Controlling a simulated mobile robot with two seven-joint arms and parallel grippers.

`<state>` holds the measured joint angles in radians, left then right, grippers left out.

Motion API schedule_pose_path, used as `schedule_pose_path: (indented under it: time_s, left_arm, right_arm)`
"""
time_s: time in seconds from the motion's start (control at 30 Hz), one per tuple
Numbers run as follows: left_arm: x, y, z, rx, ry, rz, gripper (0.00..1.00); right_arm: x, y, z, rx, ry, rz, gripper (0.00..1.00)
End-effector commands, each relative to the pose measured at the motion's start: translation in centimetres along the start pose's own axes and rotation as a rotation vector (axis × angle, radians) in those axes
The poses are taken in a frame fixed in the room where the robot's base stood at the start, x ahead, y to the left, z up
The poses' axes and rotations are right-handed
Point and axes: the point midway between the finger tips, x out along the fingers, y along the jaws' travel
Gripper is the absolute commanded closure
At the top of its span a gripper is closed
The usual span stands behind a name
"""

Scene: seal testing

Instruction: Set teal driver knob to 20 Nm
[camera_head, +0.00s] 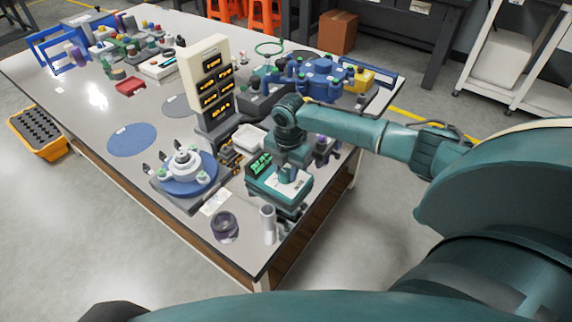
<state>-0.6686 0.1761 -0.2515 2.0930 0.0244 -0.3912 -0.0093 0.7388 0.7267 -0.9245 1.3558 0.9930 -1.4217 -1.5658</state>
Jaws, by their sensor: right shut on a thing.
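The teal driver (268,192) is a box with a pale top plate near the right front corner of the table. A small display with green characters (259,164) stands at its back left; the characters are too small to read. The teal knob (288,174) is on the top plate. My right gripper (291,160) comes down over the driver from above and is shut on the knob; its fingertips are small and partly hidden. The knob's setting cannot be read. My left gripper is not in view.
A beige panel with several yellow displays (208,75) stands behind. A blue round fixture (187,172) is to the left. A dark cup (224,226) and a grey cylinder (268,224) stand near the front edge. A blue pump-like unit (322,75) is at the back right. The left middle of the table is fairly clear.

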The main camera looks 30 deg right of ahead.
Motion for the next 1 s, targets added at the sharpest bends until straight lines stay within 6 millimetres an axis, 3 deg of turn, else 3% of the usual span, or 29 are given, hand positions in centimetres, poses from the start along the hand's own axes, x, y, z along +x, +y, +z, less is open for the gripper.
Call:
schedule_pose_path:
  time_s: [0.6, 1.0]
  left_arm:
    - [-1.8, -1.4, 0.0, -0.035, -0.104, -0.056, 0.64]
    - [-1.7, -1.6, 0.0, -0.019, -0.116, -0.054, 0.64]
  right_arm:
    - [-0.3, 0.0, -0.1, 0.452, -0.018, -0.001, 0.89]
    - [-0.1, 0.1, 0.0, 0.563, -0.024, 0.001, 0.89]
